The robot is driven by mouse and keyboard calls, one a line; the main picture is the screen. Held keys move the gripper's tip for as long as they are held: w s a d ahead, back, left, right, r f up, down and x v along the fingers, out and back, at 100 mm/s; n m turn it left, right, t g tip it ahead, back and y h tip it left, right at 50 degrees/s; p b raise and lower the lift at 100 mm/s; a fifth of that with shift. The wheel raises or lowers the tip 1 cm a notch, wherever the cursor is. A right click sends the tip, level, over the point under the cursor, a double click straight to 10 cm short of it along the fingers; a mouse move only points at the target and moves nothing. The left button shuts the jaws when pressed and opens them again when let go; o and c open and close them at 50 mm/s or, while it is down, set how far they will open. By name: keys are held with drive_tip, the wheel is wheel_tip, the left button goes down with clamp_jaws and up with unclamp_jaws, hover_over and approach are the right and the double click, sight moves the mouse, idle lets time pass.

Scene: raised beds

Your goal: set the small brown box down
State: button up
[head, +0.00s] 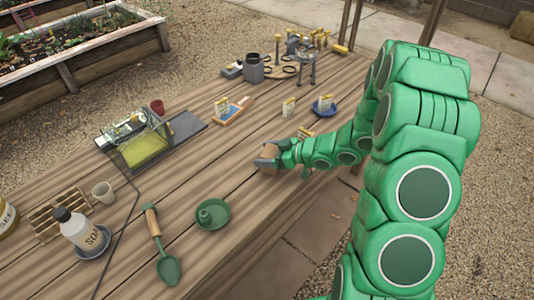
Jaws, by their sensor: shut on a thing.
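The small brown box (267,163) is at the end of my green arm, over the right part of the wooden table (180,212). My gripper (271,156) is shut on it, and the grey fingers cover part of the box. The box is small in the head view, and I cannot tell whether its underside touches the table.
A green dish (222,217) and a green trowel (167,268) lie in front. Bare planks lie left of the box.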

drive_tip(key=o, duration=1.1)
drive_tip(key=shift+f, duration=0.1)
drive_tip(key=shift+c, duration=0.2)
drive_tip(key=shift+s+d+r, duration=0.1)
drive_tip(key=shift+d+r, duration=0.2)
drive_tip(key=shift+d, duration=0.1)
drive_tip(key=v, duration=1.1)
drive_tip(key=shift+s, duration=0.1)
